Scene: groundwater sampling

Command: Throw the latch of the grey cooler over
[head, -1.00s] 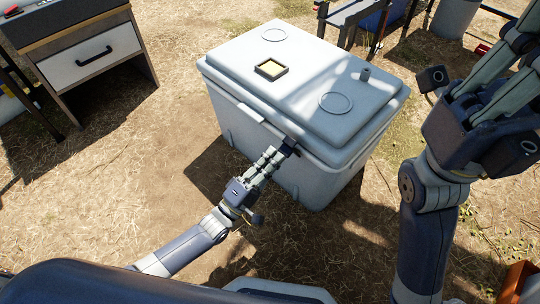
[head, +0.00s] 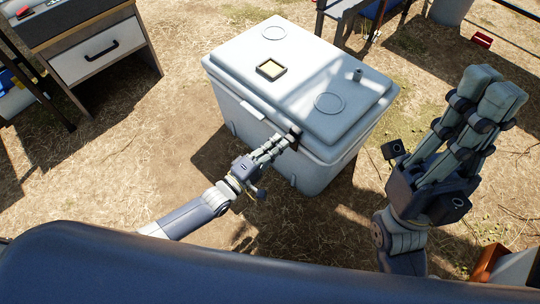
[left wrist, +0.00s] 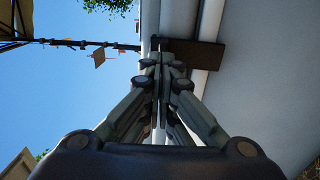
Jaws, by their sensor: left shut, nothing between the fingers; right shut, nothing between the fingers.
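The grey cooler (head: 285,95) stands on the ground with its lid down. Its dark latch (head: 295,136) is at the lid's front edge, toward the right corner. My left gripper (head: 281,143) is shut and empty, with its fingertips right at the latch. In the left wrist view the dark latch (left wrist: 200,54) lies just beyond and right of the shut fingertips (left wrist: 161,58); whether they touch it I cannot tell. My right gripper (head: 490,85) is shut and empty, raised to the right of the cooler.
A pale handle piece (head: 252,110) sits on the cooler's front edge, left of the latch. A cabinet with a white drawer (head: 97,55) stands at the left. A table (head: 340,12) stands behind the cooler. Dry grass around the cooler is mostly open.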

